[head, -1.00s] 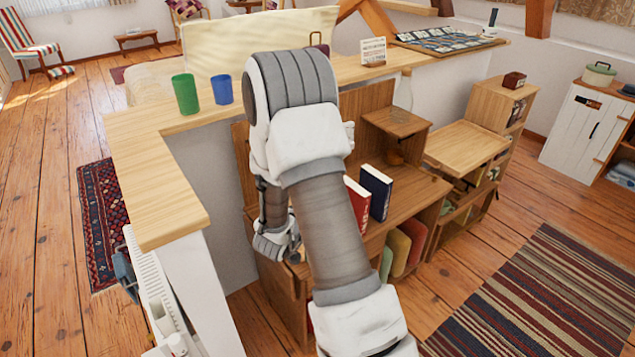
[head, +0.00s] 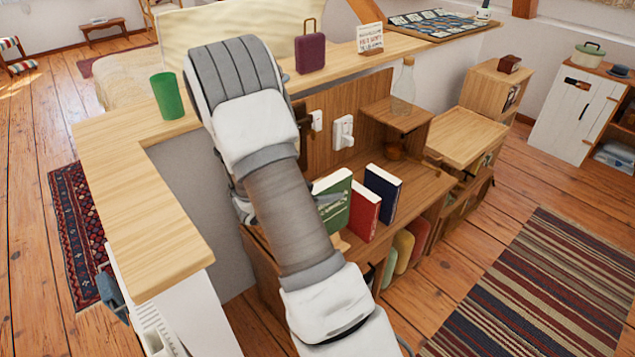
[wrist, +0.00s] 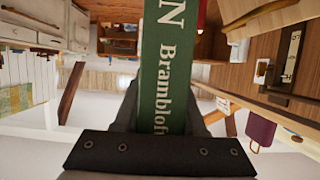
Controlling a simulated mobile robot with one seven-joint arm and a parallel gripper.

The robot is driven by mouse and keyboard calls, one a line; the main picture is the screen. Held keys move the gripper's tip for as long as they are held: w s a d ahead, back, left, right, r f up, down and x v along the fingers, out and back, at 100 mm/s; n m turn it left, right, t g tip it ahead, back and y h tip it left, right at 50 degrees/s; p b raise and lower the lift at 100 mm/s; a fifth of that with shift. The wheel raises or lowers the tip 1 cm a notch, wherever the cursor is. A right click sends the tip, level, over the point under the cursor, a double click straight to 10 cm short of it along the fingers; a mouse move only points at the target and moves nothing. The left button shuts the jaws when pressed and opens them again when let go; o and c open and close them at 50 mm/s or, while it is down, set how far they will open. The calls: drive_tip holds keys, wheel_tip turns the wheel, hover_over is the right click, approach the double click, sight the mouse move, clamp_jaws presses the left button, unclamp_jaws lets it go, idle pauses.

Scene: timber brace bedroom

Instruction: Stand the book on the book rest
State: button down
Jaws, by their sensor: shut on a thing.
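A green book (head: 336,206) is upright and slightly tilted, just left of the red book, above or on the wooden desk unit (head: 425,184). Its spine, lettered "Brambloft", fills the middle of the wrist view (wrist: 163,65). My gripper (head: 326,200) is shut on this book; a grey finger shows against its cover, and my arm hides the rest. I cannot tell whether the book's lower edge touches the surface. A red book (head: 365,212) and a dark blue book (head: 382,192) stand upright beside it. I cannot make out a book rest for certain.
A glass bottle (head: 403,88) stands on the raised wooden shelf (head: 397,115) behind the books. A counter (head: 130,160) with a green cup (head: 167,96) and a purple case (head: 310,52) borders the left and back. Striped rug floor (head: 540,290) at right is clear.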

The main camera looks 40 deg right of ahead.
drive_tip(key=shift+w, duration=0.4)
wheel_tip(320, 180, down, 7)
drive_tip(key=b, duration=0.7)
drive_tip(key=shift+f+b, duration=0.85)
drive_tip(key=shift+f, duration=0.9)
drive_tip(key=shift+c, duration=2)
unclamp_jaws()
drive_tip(key=p+v, duration=0.1)
drive_tip(key=v, duration=0.6)
drive_tip(key=shift+a, duration=0.25)
drive_tip(key=shift+r, duration=0.1)
